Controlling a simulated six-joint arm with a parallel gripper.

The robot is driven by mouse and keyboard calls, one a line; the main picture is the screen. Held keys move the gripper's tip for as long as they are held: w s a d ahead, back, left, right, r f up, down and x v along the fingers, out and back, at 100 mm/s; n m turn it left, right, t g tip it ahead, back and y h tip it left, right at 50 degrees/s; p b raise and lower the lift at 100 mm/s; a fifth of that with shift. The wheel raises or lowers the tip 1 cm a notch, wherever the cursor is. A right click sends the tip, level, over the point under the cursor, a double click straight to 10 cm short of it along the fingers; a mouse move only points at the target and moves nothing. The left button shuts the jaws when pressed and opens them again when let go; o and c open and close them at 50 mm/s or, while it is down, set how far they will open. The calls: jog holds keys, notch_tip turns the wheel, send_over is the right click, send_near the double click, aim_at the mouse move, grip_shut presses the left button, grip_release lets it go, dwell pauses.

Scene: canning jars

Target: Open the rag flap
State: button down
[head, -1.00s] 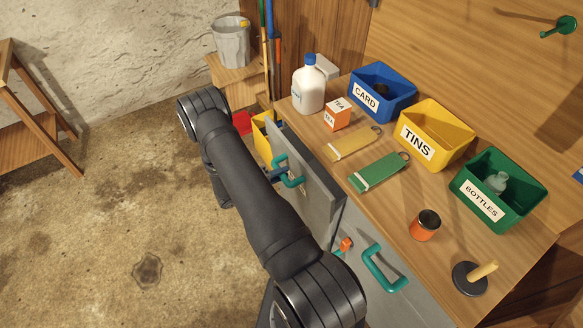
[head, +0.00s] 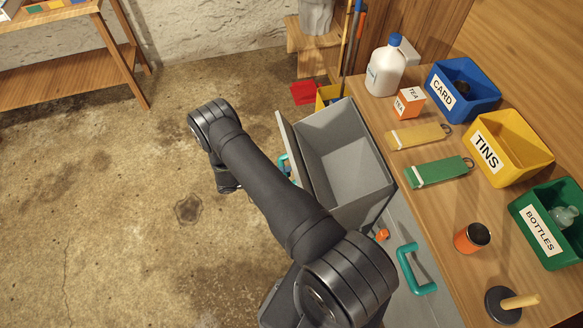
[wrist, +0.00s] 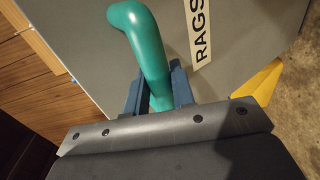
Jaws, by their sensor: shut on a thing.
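The rag flap (head: 291,135) is a grey panel fronting a grey tilt-out bin. It leans out from the bench front, and the empty-looking inside of the bin (head: 345,150) shows from above. In the wrist view the panel (wrist: 100,50) carries a white RAGS label (wrist: 199,30) and a teal handle (wrist: 146,45). My gripper (wrist: 157,85) is shut on that handle, with a blue finger on each side of it. In the head view only a bit of the handle (head: 284,163) shows, and my arm hides the gripper's hold.
A second teal handle (head: 417,270) and an orange knob (head: 382,235) are on the grey front to the right. The benchtop above holds a white jug (head: 385,70), labelled bins and a green block (head: 438,172). The concrete floor (head: 110,220) at left is clear.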

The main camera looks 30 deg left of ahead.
jog(key=shift+d+f, duration=0.1)
jog(key=c, duration=1.3)
grip_release()
jog(key=shift+o, duration=0.2)
jog(key=v, duration=1.7)
jog(key=shift+s, duration=0.2)
